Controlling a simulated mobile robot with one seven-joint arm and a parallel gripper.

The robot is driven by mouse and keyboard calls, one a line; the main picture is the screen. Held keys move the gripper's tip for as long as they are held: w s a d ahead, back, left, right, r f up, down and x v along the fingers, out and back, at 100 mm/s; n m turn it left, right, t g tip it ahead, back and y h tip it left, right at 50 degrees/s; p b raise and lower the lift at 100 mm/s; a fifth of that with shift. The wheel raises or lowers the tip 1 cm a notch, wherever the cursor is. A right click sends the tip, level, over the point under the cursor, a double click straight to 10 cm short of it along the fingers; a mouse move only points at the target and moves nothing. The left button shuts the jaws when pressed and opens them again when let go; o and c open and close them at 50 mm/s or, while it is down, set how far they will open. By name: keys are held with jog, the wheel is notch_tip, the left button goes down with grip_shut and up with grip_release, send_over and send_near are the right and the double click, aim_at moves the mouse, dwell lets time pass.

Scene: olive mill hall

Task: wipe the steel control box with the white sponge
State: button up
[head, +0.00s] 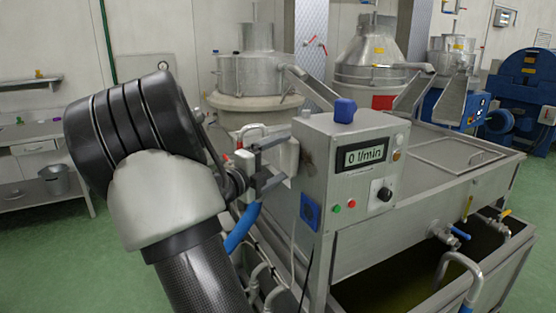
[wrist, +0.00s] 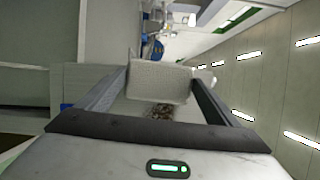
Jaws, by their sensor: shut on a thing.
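The steel control box (head: 345,200) stands on the edge of the steel tank and has a "0 l/min" display on its front. My gripper (head: 272,167) is at the box's left side, shut on the white sponge (head: 286,158). The sponge is at or very near that side; I cannot tell if it touches. In the wrist view the sponge (wrist: 158,80) sits between my two fingers. A dark brown smudge (wrist: 160,110) shows just by the sponge. The smudge is also partly seen on the box's left side in the head view (head: 307,162).
A blue object (head: 345,110) stands on top of the box, and a blue socket (head: 310,212) is on its left side. Hoses and pipes (head: 243,228) run below my gripper. Green floor is free at the left.

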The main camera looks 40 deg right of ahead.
aim_at(294, 160)
jog(key=shift+d, duration=0.15)
jog(key=shift+s+r+p, duration=0.1)
jog(key=shift+s+p, duration=0.3)
jog(key=shift+s, duration=0.1)
jog(key=shift+s+a+p, duration=0.35)
jog(key=shift+s, duration=0.35)
jog(key=shift+s+a+p, duration=0.3)
jog(key=shift+s, duration=0.35)
jog(key=shift+s+a+p, duration=0.25)
jog(key=shift+s+p, duration=0.5)
jog(key=shift+s, duration=0.4)
jog(key=shift+s+a+p, duration=0.25)
jog(key=shift+s+p, duration=0.2)
jog(key=shift+s, duration=0.4)
jog(key=shift+s+a+p, duration=0.25)
jog(key=shift+s+p, duration=0.15)
jog(key=shift+s, duration=0.4)
jog(key=shift+s+a+p, duration=0.25)
jog(key=shift+s+p, duration=0.2)
jog(key=shift+s, duration=0.4)
jog(key=shift+p, duration=0.3)
jog(key=shift+w, duration=0.1)
